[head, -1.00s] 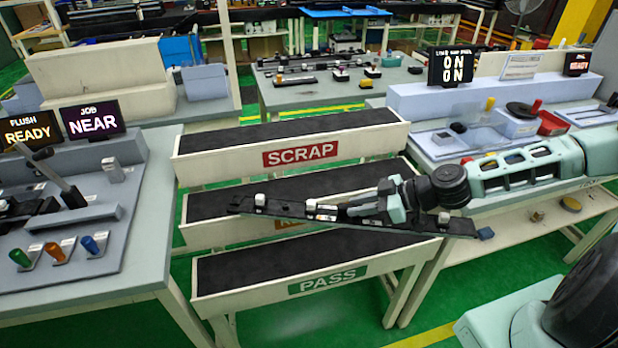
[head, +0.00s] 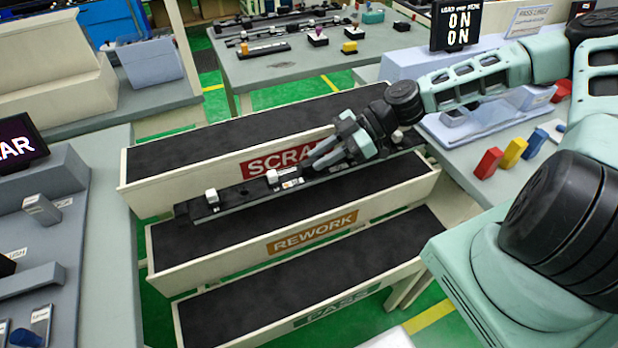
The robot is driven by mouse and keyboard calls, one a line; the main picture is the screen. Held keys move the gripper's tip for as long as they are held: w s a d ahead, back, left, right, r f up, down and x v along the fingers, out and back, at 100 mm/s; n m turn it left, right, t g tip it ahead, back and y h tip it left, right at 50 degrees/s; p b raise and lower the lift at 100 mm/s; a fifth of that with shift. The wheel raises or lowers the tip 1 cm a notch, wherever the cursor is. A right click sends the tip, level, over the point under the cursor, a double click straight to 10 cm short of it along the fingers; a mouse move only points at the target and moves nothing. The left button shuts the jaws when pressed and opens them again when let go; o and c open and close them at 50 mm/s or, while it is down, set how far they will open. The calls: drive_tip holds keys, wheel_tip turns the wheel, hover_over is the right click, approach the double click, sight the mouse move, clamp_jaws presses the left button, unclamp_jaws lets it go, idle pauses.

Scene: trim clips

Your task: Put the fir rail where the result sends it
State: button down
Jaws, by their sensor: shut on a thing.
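My gripper (head: 325,160) is shut on a long dark rail (head: 238,199) with several pale clips along it. The rail is held tilted across the picture, its left end lower in the view. It overlaps the back of the REWORK chute (head: 312,234) and the lower front of the SCRAP chute (head: 190,171). I cannot tell whether it touches either one. The PASS chute (head: 337,307) is nearest me, with a bare dark bed. No wood name is readable on the rail.
The right bench (head: 478,150) has red, yellow and blue blocks (head: 513,153). A back table (head: 290,63) carries more rails and small parts.

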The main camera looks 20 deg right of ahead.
drive_tip(key=shift+f+p, duration=0.75)
drive_tip(key=shift+f, duration=2.95)
drive_tip(key=shift+f, duration=0.1)
drive_tip(key=c, duration=1.2)
unclamp_jaws()
drive_tip(key=shift+c, duration=0.2)
